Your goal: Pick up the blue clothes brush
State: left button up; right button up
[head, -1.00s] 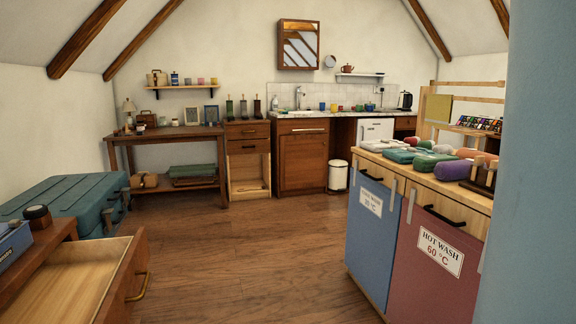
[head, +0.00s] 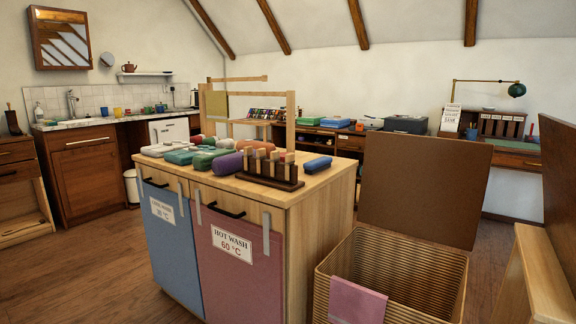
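On the right part of the wooden top of the laundry cabinet (head: 325,181) lies a small rounded blue object (head: 317,164). It may be the blue clothes brush, but it is too small to tell for sure. A dark rack (head: 268,180) with several upright wooden-topped pieces stands just left of it. Neither of my grippers shows in the head view.
Several folded or rolled cloths (head: 203,157) lie on the cabinet's left part. A wicker hamper (head: 392,268) with a raised brown lid (head: 424,188) and a pink cloth (head: 357,301) stands right of the cabinet. Wooden floor (head: 90,270) is open at left.

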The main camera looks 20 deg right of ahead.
aim_at(314, 167)
jog(key=z, duration=0.95)
jog(key=i+j+z, duration=0.1)
jog(key=i+j, duration=0.25)
jog(key=i+j+z, duration=0.1)
jog(key=i+j, duration=0.2)
jog(key=j, duration=0.2)
